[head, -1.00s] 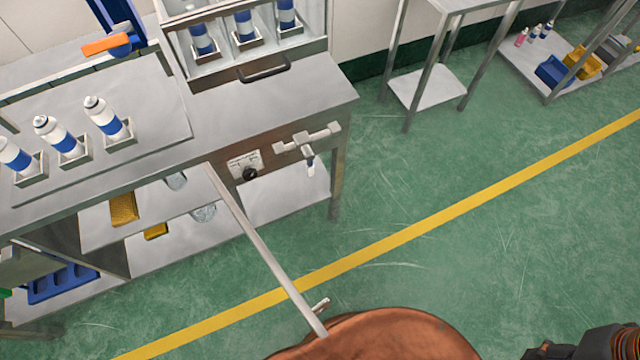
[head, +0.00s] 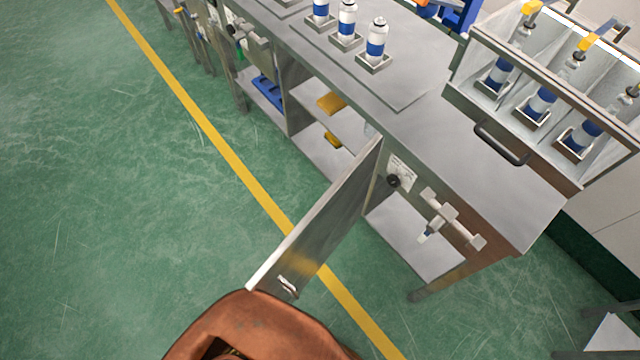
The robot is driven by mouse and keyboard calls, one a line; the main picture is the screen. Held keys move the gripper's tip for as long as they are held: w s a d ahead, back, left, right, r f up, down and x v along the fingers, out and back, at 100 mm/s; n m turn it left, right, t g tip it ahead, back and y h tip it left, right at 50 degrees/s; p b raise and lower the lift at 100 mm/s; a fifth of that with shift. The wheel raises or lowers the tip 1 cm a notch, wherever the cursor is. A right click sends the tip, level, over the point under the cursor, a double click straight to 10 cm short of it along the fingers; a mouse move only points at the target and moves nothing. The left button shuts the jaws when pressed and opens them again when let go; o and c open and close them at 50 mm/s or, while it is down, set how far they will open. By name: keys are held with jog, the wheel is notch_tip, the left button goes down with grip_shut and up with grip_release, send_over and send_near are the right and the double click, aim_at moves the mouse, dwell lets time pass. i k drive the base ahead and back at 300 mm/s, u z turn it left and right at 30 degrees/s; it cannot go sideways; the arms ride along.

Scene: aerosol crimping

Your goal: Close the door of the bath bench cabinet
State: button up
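The bath bench cabinet (head: 300,130) is a steel bench with open shelf space under its worktop. Its door (head: 325,225) stands wide open, sticking out from the bench front over the green floor. The door's hinged edge is by the control panel, and its free end is towards me at the lower middle. A small bar handle (head: 288,287) sits near that free end. My brown body part at the bottom edge lies close to the door's free end in the picture; I cannot tell whether they touch. My gripper is not in view.
A glazed bath (head: 508,157) with several bottles stands on the worktop at right. Several white-blue cans (head: 376,48) stand in holders. Yellow pieces (head: 331,103) lie on the shelves. A valve fitting (head: 450,220) juts from the bench front. The green floor at left is clear.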

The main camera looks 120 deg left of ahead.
aim_at(288, 270)
jog(key=u, duration=2.1)
jog(key=k, duration=1.25)
jog(key=u, duration=1.65)
jog(key=i, duration=0.5)
jog(key=z, duration=0.05)
